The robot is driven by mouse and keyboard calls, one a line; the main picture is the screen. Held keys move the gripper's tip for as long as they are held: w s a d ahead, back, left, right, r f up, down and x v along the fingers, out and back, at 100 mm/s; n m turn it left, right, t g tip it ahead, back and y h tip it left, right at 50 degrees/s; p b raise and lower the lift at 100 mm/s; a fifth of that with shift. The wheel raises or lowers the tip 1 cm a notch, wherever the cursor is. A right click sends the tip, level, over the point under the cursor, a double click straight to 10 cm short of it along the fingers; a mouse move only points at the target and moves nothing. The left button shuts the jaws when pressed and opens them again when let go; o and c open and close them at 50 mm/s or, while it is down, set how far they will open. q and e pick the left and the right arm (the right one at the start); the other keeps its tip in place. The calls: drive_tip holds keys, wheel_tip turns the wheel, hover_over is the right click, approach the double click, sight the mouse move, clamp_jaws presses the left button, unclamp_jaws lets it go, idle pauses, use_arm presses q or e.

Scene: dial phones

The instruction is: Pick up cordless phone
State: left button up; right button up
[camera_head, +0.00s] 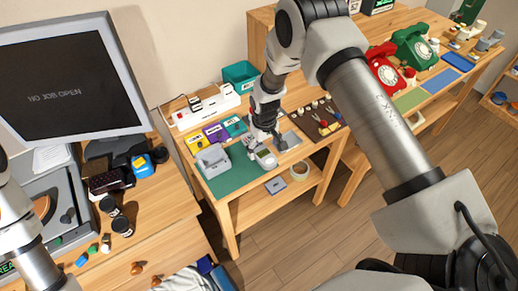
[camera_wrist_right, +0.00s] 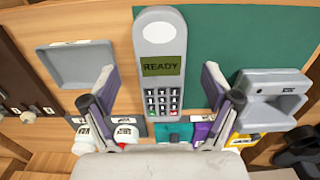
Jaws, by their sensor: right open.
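The cordless phone (camera_head: 266,158) is light grey and lies on the green mat (camera_head: 238,178) on the wooden table. In the right wrist view the phone (camera_wrist_right: 159,88) shows a green "READY" screen and a keypad. My right gripper (camera_head: 260,146) is over the phone. Its two fingers are spread, one on each side of the phone in the right wrist view (camera_wrist_right: 160,98), with gaps between them and it. A grey cradle-like stand (camera_head: 213,160) is left of the phone in the head view. My left gripper is out of view; only part of the left arm shows.
A shallow grey tray (camera_wrist_right: 78,65) lies beside the phone. Yellow, purple and teal boxes (camera_head: 215,132) stand behind it, near a white power strip (camera_head: 207,110). Red (camera_head: 385,70) and green (camera_head: 413,48) dial phones stand at right. Bare mat shows in front.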

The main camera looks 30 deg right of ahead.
drive_tip(key=shift+f, duration=1.4)
drive_tip(key=shift+s, duration=0.1)
drive_tip(key=c, duration=1.4)
drive_tip(key=shift+r, duration=0.1)
